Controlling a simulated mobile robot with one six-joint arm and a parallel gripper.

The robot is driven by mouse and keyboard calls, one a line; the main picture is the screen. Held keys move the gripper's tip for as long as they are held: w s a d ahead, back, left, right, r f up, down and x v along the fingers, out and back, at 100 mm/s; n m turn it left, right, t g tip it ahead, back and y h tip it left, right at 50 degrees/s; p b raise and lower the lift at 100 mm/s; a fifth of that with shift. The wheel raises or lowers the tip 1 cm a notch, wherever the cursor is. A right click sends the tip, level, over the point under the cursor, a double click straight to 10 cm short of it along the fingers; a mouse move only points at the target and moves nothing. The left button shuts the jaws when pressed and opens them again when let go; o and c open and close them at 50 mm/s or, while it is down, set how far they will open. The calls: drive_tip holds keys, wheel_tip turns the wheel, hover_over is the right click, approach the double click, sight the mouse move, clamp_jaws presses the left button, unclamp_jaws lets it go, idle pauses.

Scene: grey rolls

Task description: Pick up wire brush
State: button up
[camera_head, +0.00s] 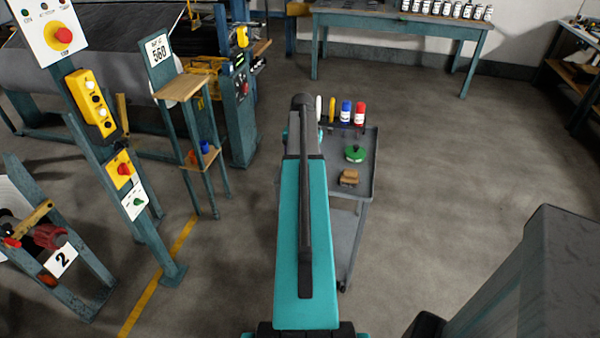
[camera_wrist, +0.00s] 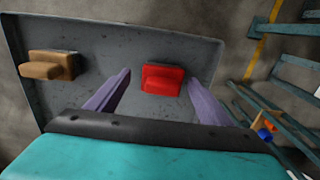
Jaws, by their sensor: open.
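A brown, stepped block-like piece (camera_head: 349,177) lies on the grey cart's top tray (camera_head: 367,188); it also shows at the left in the wrist view (camera_wrist: 48,66). A red piece of similar shape (camera_wrist: 162,79) lies on the tray between my fingers in the wrist view; my arm hides it in the head view. I cannot tell for sure which of the two is the wire brush. My gripper (camera_wrist: 158,76) is open and empty, its two purple fingers apart on either side of the red piece. Whether they reach its height is unclear.
A narrow stand (camera_head: 190,90) with a small shelf is left of the cart. Floor right of the cart is clear.

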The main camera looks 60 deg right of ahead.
drive_tip(key=shift+f, duration=0.4)
drive_tip(key=c, duration=1.2)
